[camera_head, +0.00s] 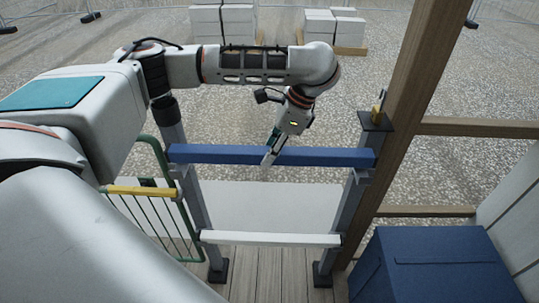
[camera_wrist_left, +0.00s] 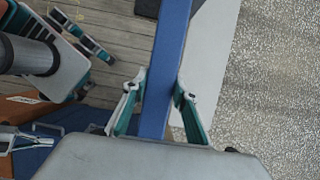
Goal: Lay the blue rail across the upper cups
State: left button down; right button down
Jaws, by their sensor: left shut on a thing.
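The blue rail (camera_head: 215,154) lies roughly level between the two grey posts in the head view. Its ends are at or just above the upper cups, left (camera_head: 181,171) and right (camera_head: 359,176). I cannot tell whether it rests in them. My left gripper (camera_head: 270,157) is shut on the rail near its middle, from above. In the left wrist view, the fingers stand on either side of the rail (camera_wrist_left: 170,55). My right gripper is not in the head view; teal-and-grey parts at the wrist view's upper left do not show its jaw state.
A white rail (camera_head: 270,239) lies across the posts lower down. A blue box (camera_head: 435,265) stands at the lower right, beside a wooden post (camera_head: 413,90). A green barrier (camera_head: 150,150) with a yellow bar (camera_head: 140,191) is at the left. White blocks stand behind on gravel.

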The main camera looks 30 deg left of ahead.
pick_arm(q)
jog(key=shift+f, duration=1.85)
jog(key=shift+d+f, duration=0.1)
jog(key=shift+f, duration=0.2)
jog(key=c, duration=1.5)
grip_release()
jog(key=shift+s, duration=0.1)
jog(key=v, duration=1.2)
